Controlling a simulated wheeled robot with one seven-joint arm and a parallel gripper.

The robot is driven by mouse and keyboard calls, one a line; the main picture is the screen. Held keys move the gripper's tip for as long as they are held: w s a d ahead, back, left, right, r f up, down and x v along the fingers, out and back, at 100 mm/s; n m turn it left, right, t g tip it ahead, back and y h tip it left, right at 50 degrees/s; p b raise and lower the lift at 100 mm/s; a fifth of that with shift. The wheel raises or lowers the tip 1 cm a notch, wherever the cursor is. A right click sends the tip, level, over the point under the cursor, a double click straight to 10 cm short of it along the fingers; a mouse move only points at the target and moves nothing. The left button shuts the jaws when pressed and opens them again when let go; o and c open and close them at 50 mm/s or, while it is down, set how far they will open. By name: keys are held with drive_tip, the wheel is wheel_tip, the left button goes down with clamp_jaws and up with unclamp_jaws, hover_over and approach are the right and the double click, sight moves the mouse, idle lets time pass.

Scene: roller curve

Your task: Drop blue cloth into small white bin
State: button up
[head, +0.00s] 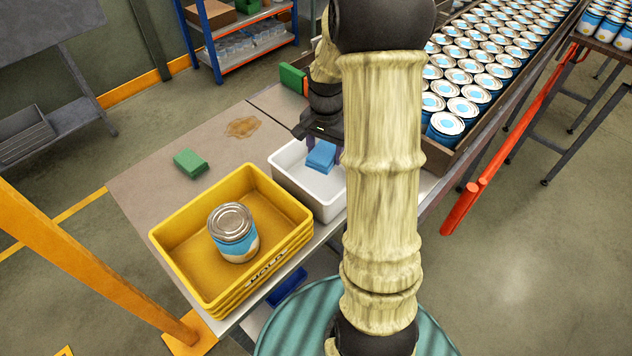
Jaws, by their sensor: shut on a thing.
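The small white bin (283,173) stands on the table, right of the yellow crate and partly hidden behind my arm. The blue cloth (321,157) shows within the bin's opening in the picture, and I cannot tell how high it is above the bin floor. My gripper (324,146) points down over the bin and is shut on the blue cloth. My arm hides part of the fingers and the bin's right side.
A yellow crate (180,222) holding one can (232,232) stands left of the bin. A green cloth (190,163) and a brown stain (243,127) are on the table (150,190). A green block (292,79) stands behind. Conveyor cans (462,107) fill the right.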

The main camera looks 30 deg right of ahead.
drive_tip(key=shift+f+b, duration=0.9)
drive_tip(key=shift+f, duration=0.6)
drive_tip(key=o, duration=1.1)
drive_tip(key=shift+r, duration=0.1)
drive_tip(key=shift+w+r, duration=0.15)
drive_tip(key=shift+r, duration=0.05)
wheel_tip(320, 180, up, 17)
drive_tip(key=b, duration=0.3)
